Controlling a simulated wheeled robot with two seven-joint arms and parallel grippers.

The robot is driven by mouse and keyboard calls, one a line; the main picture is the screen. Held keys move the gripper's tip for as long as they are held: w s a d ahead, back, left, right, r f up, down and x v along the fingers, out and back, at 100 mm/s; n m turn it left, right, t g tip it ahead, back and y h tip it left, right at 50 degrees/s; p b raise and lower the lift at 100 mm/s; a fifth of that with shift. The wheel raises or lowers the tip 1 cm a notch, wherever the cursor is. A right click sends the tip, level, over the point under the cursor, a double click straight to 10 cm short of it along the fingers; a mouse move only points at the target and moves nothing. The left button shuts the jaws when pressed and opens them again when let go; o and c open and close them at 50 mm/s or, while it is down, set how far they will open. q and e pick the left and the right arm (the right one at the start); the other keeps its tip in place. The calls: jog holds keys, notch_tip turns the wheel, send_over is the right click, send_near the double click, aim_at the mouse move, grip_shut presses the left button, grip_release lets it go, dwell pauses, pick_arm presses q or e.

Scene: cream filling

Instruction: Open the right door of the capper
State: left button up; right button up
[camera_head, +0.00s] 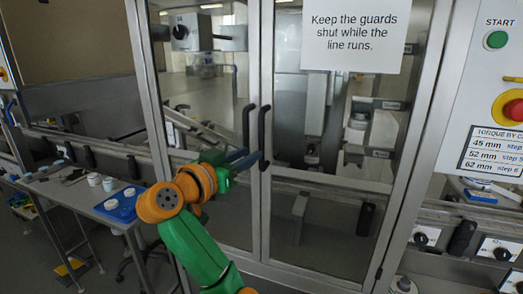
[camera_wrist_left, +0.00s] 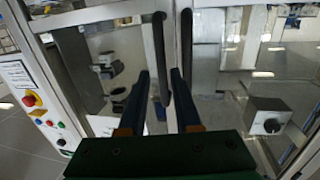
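The capper is a metal-framed cabinet with two glass doors, both closed. The right door (camera_head: 335,205) has a black vertical handle (camera_head: 264,135) at its inner edge. The left door's handle (camera_head: 247,125) stands close beside it. My left gripper (camera_head: 252,158) is at the lower part of the right door's handle. In the left wrist view, turned over, its two blue fingers (camera_wrist_left: 160,76) are apart, with the right door's handle (camera_wrist_left: 158,50) between them. The left door's handle (camera_wrist_left: 186,40) is just outside the fingers. Contact cannot be told. My right gripper is not in view.
A paper sign (camera_head: 356,33) hangs on the right door's glass. A control panel (camera_head: 500,100) with a green start button and red stop stands to the right. A side table (camera_head: 75,195) with a blue tray and white caps is at left.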

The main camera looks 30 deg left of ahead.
aim_at(260, 141)
pick_arm(q)
jog(key=shift+w+a+r+t+p, duration=0.15)
jog(key=shift+w+r+p, duration=0.15)
jog(key=shift+r, duration=0.2)
jog(key=shift+w+d+r+t+p, duration=0.15)
jog(key=shift+w+r+p, duration=0.1)
jog(key=shift+r, duration=0.25)
jog(key=w+p, duration=0.2)
jog(key=w, duration=0.3)
jog(key=shift+a, duration=0.2)
jog(key=shift+w+f, duration=0.25)
jog(key=shift+w, duration=0.2)
jog(key=shift+s, duration=0.1)
grip_shut()
